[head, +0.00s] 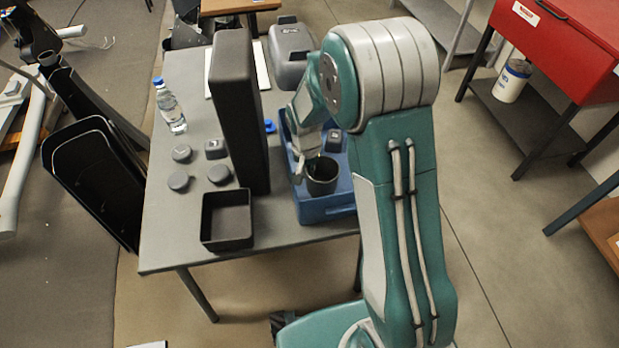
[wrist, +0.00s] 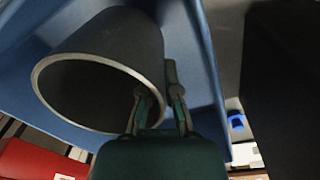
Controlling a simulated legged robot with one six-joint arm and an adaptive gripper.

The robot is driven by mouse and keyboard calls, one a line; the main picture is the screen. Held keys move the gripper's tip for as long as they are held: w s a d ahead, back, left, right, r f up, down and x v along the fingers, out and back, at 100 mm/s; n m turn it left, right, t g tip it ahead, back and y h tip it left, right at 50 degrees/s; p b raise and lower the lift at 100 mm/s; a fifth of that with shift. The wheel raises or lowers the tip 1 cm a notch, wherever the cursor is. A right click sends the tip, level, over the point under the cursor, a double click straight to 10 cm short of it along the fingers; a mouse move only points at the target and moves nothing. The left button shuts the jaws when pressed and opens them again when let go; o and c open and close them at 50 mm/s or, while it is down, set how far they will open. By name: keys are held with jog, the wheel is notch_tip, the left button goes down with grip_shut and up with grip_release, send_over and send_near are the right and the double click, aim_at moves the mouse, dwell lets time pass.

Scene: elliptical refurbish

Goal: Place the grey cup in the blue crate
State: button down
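The grey cup (head: 321,178) stands in the near part of the blue crate (head: 327,208) on the table, its mouth up; the crate's wall hides its base. In the wrist view the cup (wrist: 110,60) shows its open mouth, with the blue crate (wrist: 205,75) around it. My gripper (head: 309,167) is low over the crate at the cup's left rim. In the wrist view my gripper (wrist: 158,95) straddles the cup's wall, one finger at the mouth and one outside. The fingers look apart, with a gap wider than the rim; contact is unclear.
A tall dark box (head: 232,110) stands just left of the crate. A black open tray (head: 227,219), several small grey objects (head: 182,153) and a water bottle (head: 170,107) are on the table's left side. A grey case (head: 291,50) lies behind the crate.

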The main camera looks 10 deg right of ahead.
notch_tip(320, 180, down, 4)
jog(key=shift+d+r, duration=0.1)
jog(key=shift+r, duration=0.15)
jog(key=shift+d+f, duration=0.1)
jog(key=shift+d, duration=0.1)
jog(key=c, duration=0.8)
grip_release()
jog(key=shift+a, duration=0.25)
